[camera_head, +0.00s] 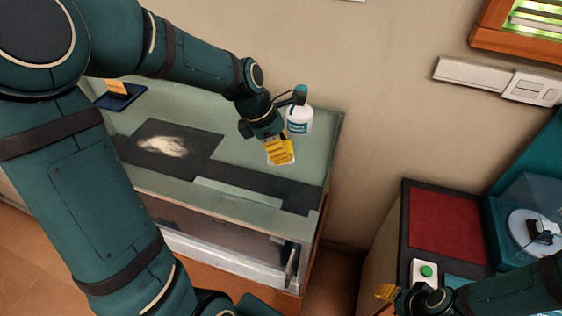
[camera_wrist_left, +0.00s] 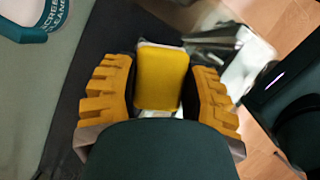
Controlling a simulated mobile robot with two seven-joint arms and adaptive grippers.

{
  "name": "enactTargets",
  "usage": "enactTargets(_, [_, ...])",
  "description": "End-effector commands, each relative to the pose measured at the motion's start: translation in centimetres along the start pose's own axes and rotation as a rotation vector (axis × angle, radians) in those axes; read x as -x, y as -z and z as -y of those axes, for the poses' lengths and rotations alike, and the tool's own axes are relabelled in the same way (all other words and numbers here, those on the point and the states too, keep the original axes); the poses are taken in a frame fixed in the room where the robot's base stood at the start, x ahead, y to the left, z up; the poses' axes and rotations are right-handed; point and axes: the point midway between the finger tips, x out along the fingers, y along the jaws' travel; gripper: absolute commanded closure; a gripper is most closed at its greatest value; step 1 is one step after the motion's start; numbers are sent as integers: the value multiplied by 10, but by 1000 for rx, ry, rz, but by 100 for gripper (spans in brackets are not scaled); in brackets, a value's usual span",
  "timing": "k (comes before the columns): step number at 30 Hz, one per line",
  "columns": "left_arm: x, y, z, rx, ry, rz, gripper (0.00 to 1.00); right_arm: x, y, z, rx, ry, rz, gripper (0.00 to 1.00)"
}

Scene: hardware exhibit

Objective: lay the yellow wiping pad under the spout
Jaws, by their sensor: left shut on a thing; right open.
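The yellow wiping pad (camera_wrist_left: 162,78) is between the two ribbed yellow fingers of my left gripper (camera_wrist_left: 160,95), which is shut on it. Pale edges show on the pad. In the head view my left gripper (camera_head: 280,150) is over the right part of the grey-green cabinet top, just in front of the white cleaner bottle (camera_head: 299,120). The bottle has a dark spout (camera_head: 299,95) at its top; its base is partly hidden. The bottle's label side also shows in the left wrist view (camera_wrist_left: 40,18). My right gripper (camera_head: 388,293) is open, low at the right, partly hidden.
A dark mat (camera_head: 190,135) with a pale smear (camera_head: 163,146) lies on the cabinet top (camera_head: 190,105). A dark blue tray (camera_head: 120,98) holds an orange item at the left. At the right are a red panel (camera_head: 445,225), a green button (camera_head: 427,271) and a clear case (camera_head: 535,205).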

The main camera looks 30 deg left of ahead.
Motion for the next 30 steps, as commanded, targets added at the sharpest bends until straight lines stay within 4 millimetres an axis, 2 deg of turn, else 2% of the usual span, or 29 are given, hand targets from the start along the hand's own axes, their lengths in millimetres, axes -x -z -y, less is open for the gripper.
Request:
enactTargets(5, [-12,5,0,0,0,0,79,-2,0,-1,0,-1,0,53])
enactTargets(12, [-39,16,0,0,1,0,79,-8,-1,-3,0,-2,0,53])
enactTargets(24, [-43,18,0,-1,-1,0,79,-9,-1,-3,0,-2,0,53])
enactTargets(25, [-43,18,0,-1,-1,1,43,-9,-1,-3,0,-2,0,53])
enactTargets(26, [-43,18,0,-1,-2,0,33,-9,-1,-3,0,-2,0,53])
enactTargets(27, [-43,18,0,-1,-1,0,24,-8,-1,-3,0,-2,0,53])
enactTargets(30, [-42,18,0,-1,-1,0,24,-8,-1,-3,0,-2,0,53])
